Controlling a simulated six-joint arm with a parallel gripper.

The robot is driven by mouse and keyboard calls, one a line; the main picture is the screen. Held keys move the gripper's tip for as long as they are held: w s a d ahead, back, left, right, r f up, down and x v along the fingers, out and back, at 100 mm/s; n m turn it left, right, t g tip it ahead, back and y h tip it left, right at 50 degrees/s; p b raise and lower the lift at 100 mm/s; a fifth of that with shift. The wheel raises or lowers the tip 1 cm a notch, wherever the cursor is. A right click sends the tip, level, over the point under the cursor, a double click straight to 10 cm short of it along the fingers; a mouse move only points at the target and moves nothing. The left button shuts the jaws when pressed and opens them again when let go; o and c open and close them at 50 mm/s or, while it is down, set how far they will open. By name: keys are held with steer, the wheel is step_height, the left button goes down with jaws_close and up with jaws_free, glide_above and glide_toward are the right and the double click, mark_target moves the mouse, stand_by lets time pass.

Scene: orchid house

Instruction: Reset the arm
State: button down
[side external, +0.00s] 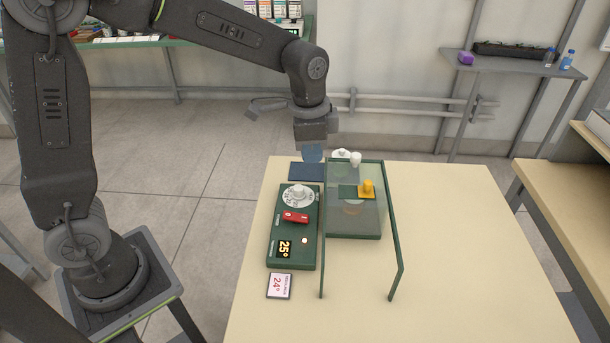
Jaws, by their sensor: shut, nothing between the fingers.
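My gripper (313,153) hangs pointing down over the far left part of the pale table (455,250). It is shut and empty. Its tips show above a flat dark blue pad (306,172); I cannot tell the exact gap. Just in front of the pad lies a green control box (310,252) with a white dial (298,196), a red switch (296,217) and a display (285,249) reading 25°. My gripper is apart from the dial and the switch. A card (279,286) reading 24° lies in front of the box.
The table's right side is clear. A shelf (515,64) with bottles is on the back wall.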

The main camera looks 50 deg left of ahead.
steer(key=s+a+r+n+t, duration=0.2)
steer(key=s+r+n, duration=0.1)
steer(key=s, duration=0.6)
steer(key=s+a+r+n+t, duration=0.2)
steer(key=s+r+n, duration=0.2)
steer(key=s, duration=0.6)
steer(key=shift+n+t, duration=0.3)
steer(key=shift+n, duration=0.2)
